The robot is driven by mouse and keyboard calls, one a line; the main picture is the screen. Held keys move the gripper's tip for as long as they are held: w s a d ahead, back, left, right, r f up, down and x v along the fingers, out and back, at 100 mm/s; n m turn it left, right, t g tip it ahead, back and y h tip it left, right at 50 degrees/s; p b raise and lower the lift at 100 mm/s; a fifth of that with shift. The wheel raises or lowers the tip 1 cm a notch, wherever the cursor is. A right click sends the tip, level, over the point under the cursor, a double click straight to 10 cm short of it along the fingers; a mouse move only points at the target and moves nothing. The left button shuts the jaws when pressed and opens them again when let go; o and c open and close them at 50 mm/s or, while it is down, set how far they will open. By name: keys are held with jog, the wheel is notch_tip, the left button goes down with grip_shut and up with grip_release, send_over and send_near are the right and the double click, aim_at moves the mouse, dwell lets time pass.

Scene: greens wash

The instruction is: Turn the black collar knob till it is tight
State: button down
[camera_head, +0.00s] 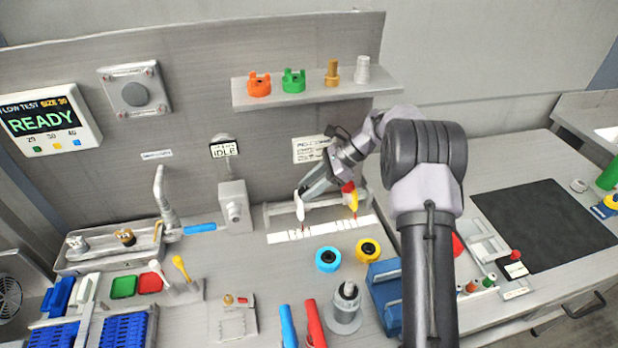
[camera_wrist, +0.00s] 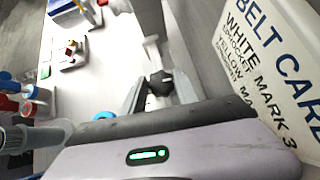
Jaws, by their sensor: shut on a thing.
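In the wrist view the black knob (camera_wrist: 161,82) sits between the two fingertips of my gripper (camera_wrist: 158,92), which is shut on it. In the head view my gripper (camera_head: 304,191) reaches down to the left part of a horizontal bar (camera_head: 325,205) at the back of the bench. The knob cannot be made out there. A white piece (camera_head: 300,207) hangs on the bar just below my fingertips. A yellow piece (camera_head: 353,201) with a red top (camera_head: 348,187) is on the bar to the right. How tight the knob is cannot be told.
A white belt-care card (camera_head: 312,148) is on the wall close to my gripper. A grey box (camera_head: 235,207) stands left of the bar. Blue (camera_head: 328,260) and yellow (camera_head: 368,250) rings lie in front. A shelf (camera_head: 310,96) with several coloured parts is above.

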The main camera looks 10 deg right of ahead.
jog(key=c, duration=0.9)
grip_release()
jog(key=shift+d, duration=0.1)
jog(key=p+v, duration=0.1)
jog(key=v, duration=0.4)
jog(key=shift+r+p, duration=0.25)
jog(key=shift+p, duration=0.15)
jog(key=d, duration=0.4)
jog(key=d+p, duration=0.1)
jog(key=d, duration=0.2)
jog(key=s+d+p, duration=0.1)
jog(key=d, duration=0.3)
jog(key=shift+s+d+f, duration=0.1)
jog(key=shift+d+f, duration=0.15)
jog(key=shift+d, duration=0.15)
